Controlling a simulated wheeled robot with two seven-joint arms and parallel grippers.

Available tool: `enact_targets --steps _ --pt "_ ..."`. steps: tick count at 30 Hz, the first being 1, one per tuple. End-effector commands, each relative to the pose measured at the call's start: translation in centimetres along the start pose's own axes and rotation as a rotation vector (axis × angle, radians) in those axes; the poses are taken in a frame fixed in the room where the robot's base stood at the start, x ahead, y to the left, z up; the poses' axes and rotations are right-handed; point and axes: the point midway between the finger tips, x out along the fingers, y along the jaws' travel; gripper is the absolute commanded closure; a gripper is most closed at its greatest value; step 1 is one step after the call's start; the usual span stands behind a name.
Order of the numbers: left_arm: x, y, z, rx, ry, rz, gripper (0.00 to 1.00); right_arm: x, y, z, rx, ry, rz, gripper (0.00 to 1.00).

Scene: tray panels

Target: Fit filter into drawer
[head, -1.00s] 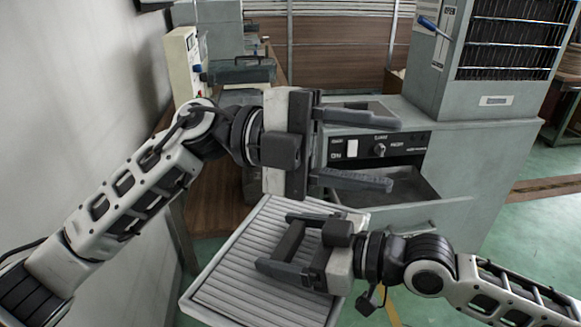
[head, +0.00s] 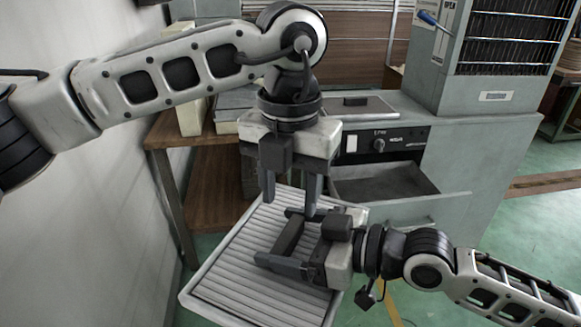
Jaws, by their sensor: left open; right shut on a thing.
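The filter (head: 232,272) is a pale, ribbed panel with a raised rim, lying tilted in the lower middle of the head view. My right gripper (head: 280,238) reaches over its right part and is shut on the filter, around a dark bar on it; the exact contact is partly hidden by the fingers. The drawer (head: 385,185) is pulled out of the grey cabinet and looks empty inside. My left gripper (head: 290,194) is open with its fingers pointing down, over the filter's far end and left of the drawer.
The grey cabinet (head: 465,165) has a dark control panel (head: 385,145) above the drawer. A tall unit with a slotted dark front (head: 510,45) stands on it. A wooden bench (head: 205,180) and a wall (head: 90,190) bound the left side.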

Motion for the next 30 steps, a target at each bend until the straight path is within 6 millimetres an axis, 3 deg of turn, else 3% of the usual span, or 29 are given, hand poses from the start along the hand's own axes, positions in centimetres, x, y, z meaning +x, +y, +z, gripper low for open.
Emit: enact_targets --steps 6,12,25,26,30 --pt "4.4 -0.1 -0.1 0.001 0.004 -0.002 0.55 0.0 0.0 -0.1 -0.001 0.003 0.0 0.47" --pt "6.9 -0.1 -0.1 0.001 0.002 -0.003 0.55 0.0 0.0 -0.1 -0.001 0.003 0.0 0.47" --pt "7.9 -0.1 0.0 0.002 0.0 -0.003 0.55 0.0 0.0 -0.1 -0.001 0.002 0.0 0.47" --pt "7.9 -0.1 0.0 0.002 0.0 -0.003 0.6 0.0 0.0 -0.1 -0.001 0.002 0.0 0.47" --pt "7.8 -0.1 0.0 0.002 0.0 -0.004 0.99 0.0 0.0 -0.1 -0.001 0.003 0.0 0.47"
